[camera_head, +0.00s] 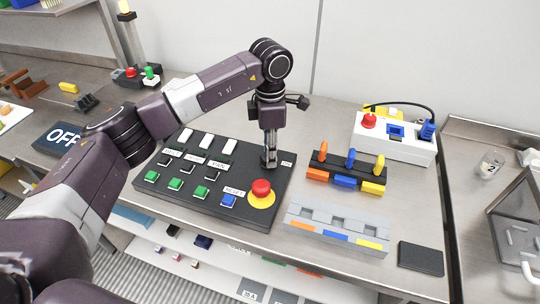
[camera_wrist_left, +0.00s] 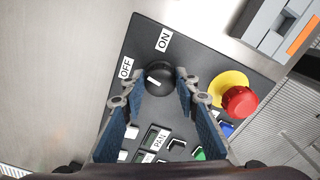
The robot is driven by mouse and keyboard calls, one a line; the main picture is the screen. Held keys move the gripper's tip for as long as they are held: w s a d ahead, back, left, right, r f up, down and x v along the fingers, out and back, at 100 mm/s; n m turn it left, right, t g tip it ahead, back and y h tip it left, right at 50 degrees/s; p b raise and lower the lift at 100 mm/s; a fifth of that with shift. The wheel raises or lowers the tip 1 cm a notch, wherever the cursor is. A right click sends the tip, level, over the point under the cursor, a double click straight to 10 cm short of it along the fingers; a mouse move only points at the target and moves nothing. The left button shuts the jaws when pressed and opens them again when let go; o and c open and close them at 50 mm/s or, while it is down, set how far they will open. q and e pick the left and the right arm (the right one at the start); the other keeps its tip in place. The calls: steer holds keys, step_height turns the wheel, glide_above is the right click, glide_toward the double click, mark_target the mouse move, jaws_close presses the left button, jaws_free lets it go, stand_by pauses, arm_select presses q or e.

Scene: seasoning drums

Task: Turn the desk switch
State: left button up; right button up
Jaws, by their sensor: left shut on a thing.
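The black control panel (camera_head: 225,218) lies on the metal desk in the head view. In the left wrist view the desk switch is a round black knob (camera_wrist_left: 158,76) on the panel (camera_wrist_left: 203,60), with an ON label (camera_wrist_left: 163,40) and an OFF label (camera_wrist_left: 125,68) beside it. A small white mark shows on the knob, on the side towards the OFF label. My left gripper (camera_head: 269,160) points down over the panel's upper right part, and in the left wrist view its fingers (camera_wrist_left: 156,82) are shut on the knob from both sides. In the head view the gripper hides the knob. My right gripper is not in view.
A red emergency button (camera_head: 262,187) on a yellow ring sits near the knob. Green, blue and white buttons fill the panel. To the right are a rack with coloured handles (camera_head: 345,183), a grey slotted block (camera_head: 336,229) and a white box (camera_head: 395,145). An OFF sign (camera_head: 62,138) lies at left.

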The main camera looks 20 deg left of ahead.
arm_select(q)
steer(key=shift+w+n+b, duration=0.1)
steer(key=shift+n+b, duration=0.2)
steer(key=shift+n, duration=0.6)
steer(key=shift+r, duration=0.1)
steer(key=o, duration=1.1)
steer(key=shift+o, duration=0.2)
step_height(320, 180, up, 12)
